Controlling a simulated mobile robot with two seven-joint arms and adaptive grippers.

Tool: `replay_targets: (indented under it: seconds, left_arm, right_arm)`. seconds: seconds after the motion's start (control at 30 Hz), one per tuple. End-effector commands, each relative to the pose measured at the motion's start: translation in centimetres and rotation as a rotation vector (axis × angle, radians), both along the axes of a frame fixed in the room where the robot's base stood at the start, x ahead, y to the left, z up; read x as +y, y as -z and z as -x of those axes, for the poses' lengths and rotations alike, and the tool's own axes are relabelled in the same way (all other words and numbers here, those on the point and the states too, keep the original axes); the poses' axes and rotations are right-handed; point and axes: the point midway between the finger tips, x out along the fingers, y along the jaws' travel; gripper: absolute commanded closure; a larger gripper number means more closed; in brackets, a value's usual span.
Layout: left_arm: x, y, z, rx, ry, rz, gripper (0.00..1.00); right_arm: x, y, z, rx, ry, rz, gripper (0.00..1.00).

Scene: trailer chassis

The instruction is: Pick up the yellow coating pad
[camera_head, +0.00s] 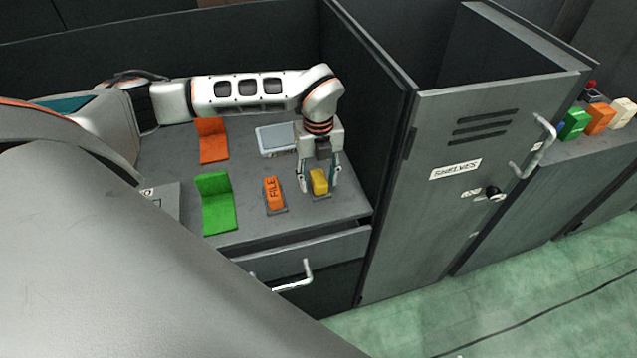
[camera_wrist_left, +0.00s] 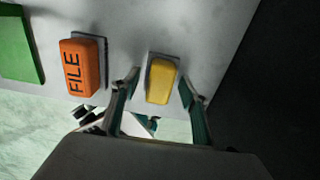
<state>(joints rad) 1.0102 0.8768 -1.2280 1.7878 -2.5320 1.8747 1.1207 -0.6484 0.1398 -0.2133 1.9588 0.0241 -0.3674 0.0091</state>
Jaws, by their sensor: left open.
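The yellow coating pad (camera_head: 319,182) sits on a small grey base on the grey worktop, near its front right part. My left gripper (camera_head: 319,188) points down over it, open, with one finger to each side of the pad. In the left wrist view the yellow pad (camera_wrist_left: 161,81) shows between the two open fingers (camera_wrist_left: 160,92), a little beyond the tips. I cannot tell whether the fingers touch it. My right gripper is in neither view.
An orange block marked FILE (camera_head: 274,191) stands just left of the pad. Green (camera_head: 216,203) and orange (camera_head: 212,141) angled holders and a grey tray (camera_head: 275,138) are on the worktop (camera_head: 255,228). A dark panel and a shelves cabinet (camera_head: 440,195) rise on the right.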

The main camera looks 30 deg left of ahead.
Motion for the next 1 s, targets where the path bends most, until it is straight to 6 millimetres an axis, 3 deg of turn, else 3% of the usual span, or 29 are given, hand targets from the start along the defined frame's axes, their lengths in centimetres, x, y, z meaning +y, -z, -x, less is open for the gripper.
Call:
replay_targets:
  seconds: [0.23,0.4,0.77,1.0]
  left_arm:
    - [0.0,0.2,0.0,0.000,0.000,0.000,0.58]
    - [0.0,0.1,0.0,0.000,0.000,0.000,1.00]
    - [0.0,-0.1,-0.1,-0.001,0.000,0.001,1.00]
    - [0.0,-2.2,-0.2,-0.005,0.000,0.000,1.00]
  right_arm:
    - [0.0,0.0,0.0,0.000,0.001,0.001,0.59]
    - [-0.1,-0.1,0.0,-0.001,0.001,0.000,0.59]
    - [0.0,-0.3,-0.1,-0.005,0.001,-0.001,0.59]
    - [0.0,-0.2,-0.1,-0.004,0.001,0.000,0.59]
